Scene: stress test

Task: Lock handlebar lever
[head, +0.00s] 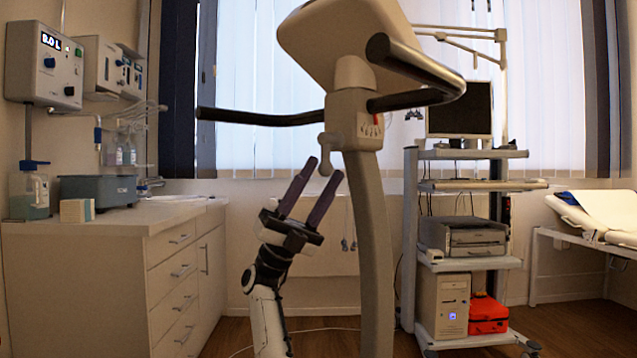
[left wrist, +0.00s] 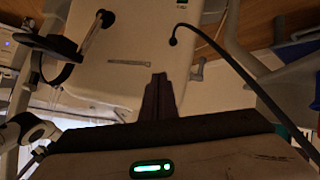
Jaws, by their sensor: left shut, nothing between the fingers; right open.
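The exercise bike's beige post (head: 368,240) stands in the middle of the head view, with a dark handlebar (head: 262,117) on top. A small grey-beige handlebar lever (head: 326,158) hangs at the left side of the post's clamp, its end pointing down. My right gripper (head: 325,167) is open just below and around the lever's lower end in the picture; I cannot tell whether it touches. My left gripper (left wrist: 158,82) shows only in the left wrist view, shut and empty, before a pale panel (left wrist: 130,60).
A counter with drawers (head: 160,260) stands at the left. A wheeled equipment cart (head: 470,262) stands right of the post, with a bed (head: 600,222) beyond. In the left wrist view a dark cable or bar (left wrist: 225,55) runs at the right.

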